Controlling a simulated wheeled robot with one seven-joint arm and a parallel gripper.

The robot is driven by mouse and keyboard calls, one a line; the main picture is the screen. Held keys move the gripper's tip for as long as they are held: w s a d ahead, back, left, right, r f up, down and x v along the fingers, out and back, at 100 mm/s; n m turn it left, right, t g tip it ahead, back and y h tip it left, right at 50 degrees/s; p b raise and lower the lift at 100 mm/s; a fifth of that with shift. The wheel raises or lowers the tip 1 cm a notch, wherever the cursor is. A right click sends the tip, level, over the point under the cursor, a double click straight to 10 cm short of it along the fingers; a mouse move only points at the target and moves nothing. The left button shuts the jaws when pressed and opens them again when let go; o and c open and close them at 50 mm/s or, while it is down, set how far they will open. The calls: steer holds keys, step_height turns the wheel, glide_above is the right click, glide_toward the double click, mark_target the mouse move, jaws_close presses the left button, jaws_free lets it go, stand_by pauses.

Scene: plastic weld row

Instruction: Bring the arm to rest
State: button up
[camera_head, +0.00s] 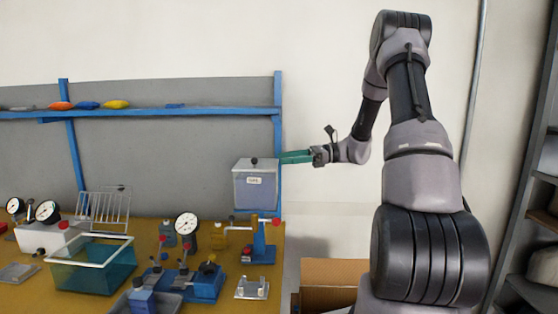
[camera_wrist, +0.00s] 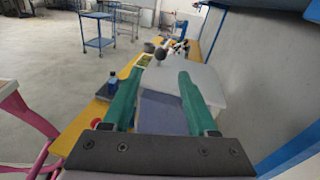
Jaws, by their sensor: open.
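My gripper (camera_head: 284,158) has teal fingers and points left from the end of my raised arm, at the right end of the workbench. In the wrist view its two fingers (camera_wrist: 160,76) are apart, with nothing held between them. A grey-blue bin with a pale lid, a dark knob and a white label (camera_head: 255,190) stands just left of and below the fingertips in the head view. In the wrist view the pale lid (camera_wrist: 205,82) lies beyond and below the fingers. I cannot tell the exact gap between fingers and lid.
The yellow bench (camera_head: 215,285) holds a teal basket (camera_head: 95,270), a wire rack (camera_head: 105,207), dial gauges (camera_head: 186,224) and blue fixtures (camera_head: 200,283). A blue post (camera_head: 278,120) stands near my gripper. A cardboard box (camera_head: 335,272) is below my arm; shelving (camera_head: 535,190) is at right.

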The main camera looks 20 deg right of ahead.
steer(key=s+a+r+n+h, duration=0.2)
steer(key=s+r+n+h, duration=0.3)
steer(key=s, duration=0.5)
steer(key=s+a+r+n+h, duration=0.2)
steer(key=s+r+n+h, duration=0.3)
steer(key=s, duration=0.5)
steer(key=s+d+r+n+t+h, duration=0.3)
steer(key=s+n+t+h, duration=0.1)
steer(key=s, duration=0.3)
steer(key=shift+d+r+t+h, duration=0.15)
steer(key=shift+d+t+h, duration=0.2)
steer(key=shift+t, duration=0.25)
steer(key=shift+s, duration=0.1)
